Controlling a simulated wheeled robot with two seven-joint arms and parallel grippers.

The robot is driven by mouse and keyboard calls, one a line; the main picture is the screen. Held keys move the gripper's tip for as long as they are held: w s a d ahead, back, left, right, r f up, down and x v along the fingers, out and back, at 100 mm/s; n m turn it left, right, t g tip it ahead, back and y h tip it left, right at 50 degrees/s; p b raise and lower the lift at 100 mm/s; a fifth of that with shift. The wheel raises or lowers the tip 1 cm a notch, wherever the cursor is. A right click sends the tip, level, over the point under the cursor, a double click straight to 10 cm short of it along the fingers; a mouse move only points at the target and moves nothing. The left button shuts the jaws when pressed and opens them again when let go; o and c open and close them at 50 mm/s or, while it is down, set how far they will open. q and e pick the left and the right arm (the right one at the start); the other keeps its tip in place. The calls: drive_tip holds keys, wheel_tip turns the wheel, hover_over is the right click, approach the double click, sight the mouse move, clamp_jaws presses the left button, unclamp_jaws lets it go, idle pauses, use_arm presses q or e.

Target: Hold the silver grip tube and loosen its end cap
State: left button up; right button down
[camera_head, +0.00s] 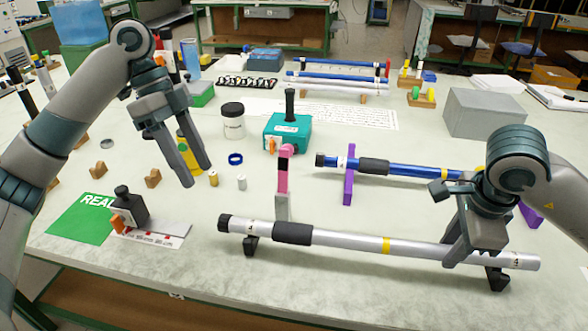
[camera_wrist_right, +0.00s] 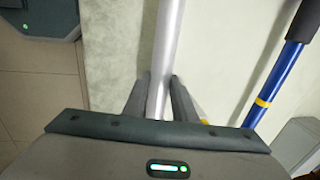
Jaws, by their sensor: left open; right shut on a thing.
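The silver grip tube (camera_head: 345,241) lies across black supports at the front of the table, with a black grip sleeve (camera_head: 293,233) and a yellow band. Its dark end cap (camera_head: 224,223) is at the left end. My right gripper (camera_head: 468,262) is shut on the tube near its right end; the right wrist view also shows the silver tube (camera_wrist_right: 167,45) between the fingers. My left gripper (camera_head: 198,178) is open and empty, raised above the table, left of and behind the end cap. Its fingers point down and are apart from the tube.
A blue tube (camera_head: 417,170) lies behind the silver one on purple supports (camera_head: 349,180). A pink-and-grey upright piece (camera_head: 283,180) stands just behind the silver tube. A black bottle (camera_head: 130,205) and green card (camera_head: 75,219) are at left. A teal box (camera_head: 288,133) stands farther back.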

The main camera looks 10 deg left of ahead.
drive_tip(key=shift+f+b, duration=0.45)
idle(0.6)
drive_tip(key=c, duration=1.4)
unclamp_jaws()
drive_tip(key=shift+r, duration=0.1)
drive_tip(key=shift+r, duration=0.1)
drive_tip(key=shift+s+r, duration=0.35)
drive_tip(key=shift+r, duration=1.6)
drive_tip(key=shift+s+r, duration=0.4)
drive_tip(key=shift+r, duration=1.5)
drive_tip(key=shift+s+r, duration=0.35)
drive_tip(key=shift+r, duration=1.6)
